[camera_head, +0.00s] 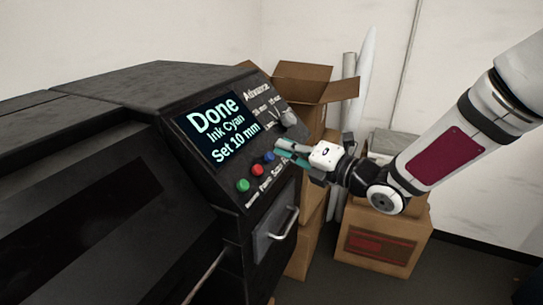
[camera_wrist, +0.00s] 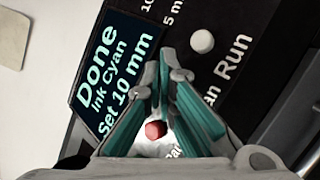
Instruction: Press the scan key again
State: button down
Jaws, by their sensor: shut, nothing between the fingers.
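The black machine's sloping panel shows a screen (camera_head: 222,128) reading "Done", "Ink Cyan", "Set 10 mm". Below it is a row of round keys: green (camera_head: 243,185), red (camera_head: 256,170) and blue (camera_head: 268,157). The blue key lines up with the label that ends in "an" in the wrist view, where my fingers hide the key itself. My gripper (camera_head: 279,147) is shut and empty, its teal-padded fingertips close to the panel beside the blue key. I cannot tell whether they touch. In the wrist view, the red key (camera_wrist: 155,130) shows between the finger links, and a white key (camera_wrist: 203,41) sits near "Run".
A metal handle (camera_head: 284,228) sticks out below the panel. A grey knob (camera_head: 289,118) is on the upper right of the panel. An open cardboard box (camera_head: 303,82) stands behind, and another box (camera_head: 385,240) is on the floor beneath my arm.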

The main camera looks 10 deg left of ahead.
jog(key=shift+w+a+f, duration=0.15)
jog(key=shift+a+f, duration=0.05)
jog(key=shift+f, duration=0.1)
jog(key=shift+w+a+f+b, duration=0.1)
jog(key=shift+a+f+b, duration=0.25)
jog(key=shift+b, duration=0.2)
dwell(0.6)
jog(key=shift+d+r, duration=0.1)
jog(key=shift+s+d+r+p, duration=0.25)
jog(key=shift+d+r+p, duration=0.15)
jog(key=shift+d+r, duration=0.15)
dwell(0.4)
jog(key=d+r+p, duration=0.1)
jog(key=s+d+r+p, duration=0.1)
jog(key=d+r, duration=0.1)
jog(key=shift+s+d+r, duration=0.1)
jog(key=shift+r, duration=0.2)
dwell(0.7)
